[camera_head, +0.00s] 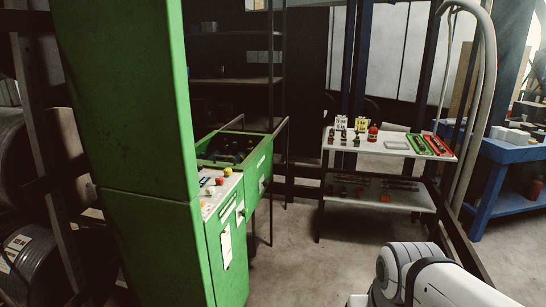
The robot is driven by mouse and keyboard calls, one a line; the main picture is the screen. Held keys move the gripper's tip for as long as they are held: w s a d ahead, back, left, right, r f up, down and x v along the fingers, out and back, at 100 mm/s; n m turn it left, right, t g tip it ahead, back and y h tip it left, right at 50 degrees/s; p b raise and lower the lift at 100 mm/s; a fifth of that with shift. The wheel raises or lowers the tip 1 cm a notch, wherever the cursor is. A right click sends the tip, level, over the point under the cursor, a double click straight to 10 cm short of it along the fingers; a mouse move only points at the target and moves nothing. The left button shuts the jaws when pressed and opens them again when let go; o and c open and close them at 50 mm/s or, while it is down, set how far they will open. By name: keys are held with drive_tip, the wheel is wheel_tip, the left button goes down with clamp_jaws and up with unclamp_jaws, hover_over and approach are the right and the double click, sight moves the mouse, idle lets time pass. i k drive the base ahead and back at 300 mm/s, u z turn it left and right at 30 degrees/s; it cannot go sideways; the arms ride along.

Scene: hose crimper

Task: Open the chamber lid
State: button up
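The tall green machine (145,200) stands at the left, with a sloping control panel (208,203) on its right side. Red and yellow buttons (226,172) sit on the panel. Behind the panel is a green box-shaped part (262,160) of the machine, with a dark recess (228,150) in its top. A thin bar sticks up at its right end. I cannot tell which part is the chamber lid, or whether it is open or shut. A white link of my arm (440,280) shows at the bottom right. My gripper is out of view.
A two-level cart (385,198) stands behind at the right, with small fittings, a red bottle (373,133) and red and green trays (428,146) on top. A blue workbench (512,152) is at the far right. Bare floor (300,255) lies between machine and cart.

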sight(207, 164)
drive_tip(key=i, duration=3.2)
drive_tip(key=u, duration=0.95)
